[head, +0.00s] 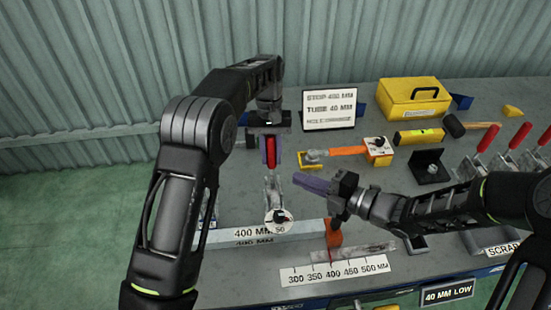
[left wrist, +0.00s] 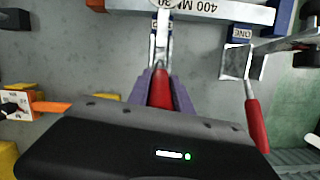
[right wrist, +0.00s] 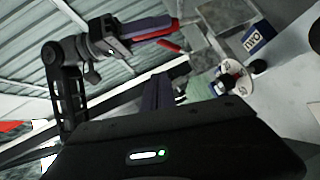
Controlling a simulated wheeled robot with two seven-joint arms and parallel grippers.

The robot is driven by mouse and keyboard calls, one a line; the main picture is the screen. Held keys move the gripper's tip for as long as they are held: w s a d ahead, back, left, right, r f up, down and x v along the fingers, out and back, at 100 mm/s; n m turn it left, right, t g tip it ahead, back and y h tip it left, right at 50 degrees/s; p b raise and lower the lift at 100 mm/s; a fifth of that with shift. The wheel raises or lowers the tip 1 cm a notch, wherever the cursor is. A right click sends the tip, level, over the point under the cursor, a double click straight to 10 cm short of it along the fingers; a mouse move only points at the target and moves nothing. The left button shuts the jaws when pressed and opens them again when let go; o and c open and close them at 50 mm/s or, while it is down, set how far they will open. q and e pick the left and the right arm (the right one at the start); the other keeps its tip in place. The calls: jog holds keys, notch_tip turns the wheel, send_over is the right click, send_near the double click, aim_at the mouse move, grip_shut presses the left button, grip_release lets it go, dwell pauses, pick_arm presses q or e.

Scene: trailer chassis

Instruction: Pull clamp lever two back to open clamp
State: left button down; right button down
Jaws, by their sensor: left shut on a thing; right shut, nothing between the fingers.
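Clamp two (head: 272,190) stands behind the long grey tube (head: 225,237) marked 400 MM. Its red lever (head: 271,152) lies between the fingers of my left gripper (head: 271,150), which is shut on it. The left wrist view shows the lever (left wrist: 161,88) between the purple fingers. My right gripper (head: 306,183) is shut and empty, to the right of clamp two.
An orange block (head: 333,235) and a scale strip (head: 335,270) lie near the front. A yellow toolbox (head: 412,100), a level (head: 418,136) and an orange-handled tool (head: 345,151) lie behind.

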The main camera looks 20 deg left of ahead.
aim_at(272, 153)
pick_arm(q)
jog(key=shift+r, duration=0.1)
pick_arm(e)
jog(key=w+a, duration=0.2)
jog(key=a, duration=0.1)
jog(key=w+a+f, duration=0.1)
jog(key=a, duration=0.2)
jog(key=w+a+f, duration=0.1)
jog(key=w+a, duration=0.1)
jog(key=a, duration=0.1)
jog(key=shift+w+f, duration=0.1)
jog(key=shift+w, duration=0.2)
jog(key=shift+w+f, duration=0.15)
jog(key=shift+w, duration=0.5)
jog(key=shift+w, duration=0.85)
pick_arm(q)
jog(key=shift+s, duration=0.1)
pick_arm(e)
jog(key=shift+w+d+f, duration=0.1)
jog(key=shift+w, duration=0.05)
pick_arm(q)
jog(key=c, duration=1.4)
grip_release()
jog(key=shift+o, duration=1.3)
jog(key=shift+d, duration=0.1)
